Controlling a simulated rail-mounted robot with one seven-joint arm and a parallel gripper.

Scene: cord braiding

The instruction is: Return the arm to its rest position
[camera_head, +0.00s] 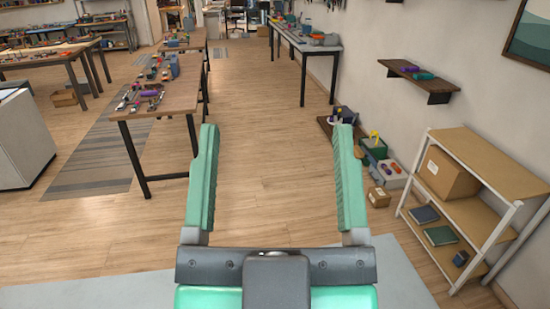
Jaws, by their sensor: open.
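My gripper (277,165) is at the lower middle of the head view. Its two green ribbed fingers stand wide apart and point forward, away from the camera. Nothing is between the fingers except the view of the wooden floor (270,190). The dark grey gripper body and its green base fill the bottom centre. No cord is seen in or near the gripper. The rest of my arm is hidden below the frame.
A wooden table (158,100) with small tools stands ahead on the left. A grey-topped bench (306,45) lines the right wall. A shelf unit (475,200) with a cardboard box (447,173) stands at right. A white cabinet (22,140) is at left. The floor between is clear.

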